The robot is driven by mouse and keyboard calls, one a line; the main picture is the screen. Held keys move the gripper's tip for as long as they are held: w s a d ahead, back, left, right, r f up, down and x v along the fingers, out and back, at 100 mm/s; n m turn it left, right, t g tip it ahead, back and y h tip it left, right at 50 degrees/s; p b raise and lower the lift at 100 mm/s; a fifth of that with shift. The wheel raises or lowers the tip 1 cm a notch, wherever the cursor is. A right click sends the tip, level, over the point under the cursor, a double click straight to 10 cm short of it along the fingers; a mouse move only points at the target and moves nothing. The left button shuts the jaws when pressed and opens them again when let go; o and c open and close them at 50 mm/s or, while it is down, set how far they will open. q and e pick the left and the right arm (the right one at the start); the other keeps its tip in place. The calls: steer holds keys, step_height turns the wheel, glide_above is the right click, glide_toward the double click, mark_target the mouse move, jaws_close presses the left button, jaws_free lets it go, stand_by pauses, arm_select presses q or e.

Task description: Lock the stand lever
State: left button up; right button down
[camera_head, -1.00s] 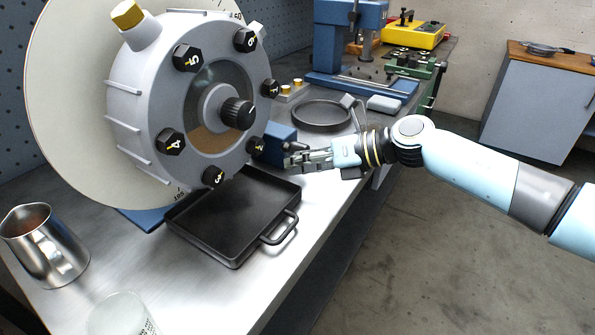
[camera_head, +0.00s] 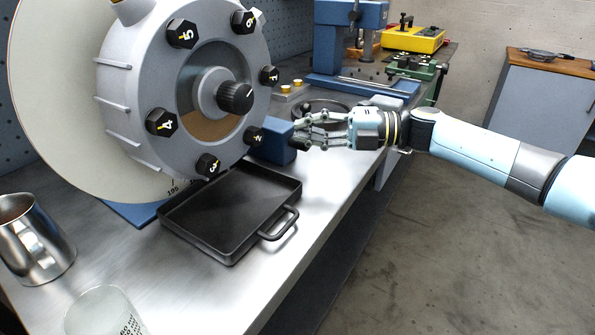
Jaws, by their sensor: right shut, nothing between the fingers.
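The rotor (camera_head: 180,85), a grey hub with black numbered bolts and a large pale disc, stands on a blue stand. The stand's blue block (camera_head: 272,146) shows right of the hub, just above the black tray. My right gripper (camera_head: 300,132) comes in from the right, with its fingertips close beside the right side of this block. It is shut with nothing between its fingers. A small dark piece shows by the fingertips; I cannot tell whether it is the stand lever or part of the gripper. No lever stands out clearly. My left gripper is out of view.
A black tray (camera_head: 185,232) with a handle lies in front of the rotor. A metal jug (camera_head: 35,240) and a glass beaker (camera_head: 104,314) stand at the left front. A round black dish (camera_head: 318,104) lies behind my gripper. The bench's right front is clear.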

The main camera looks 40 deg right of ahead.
steer(key=shift+w+d+r+m+y+b, duration=0.15)
steer(key=shift+d+m+y+b, duration=0.2)
steer(key=shift+m, duration=0.25)
stand_by(0.4)
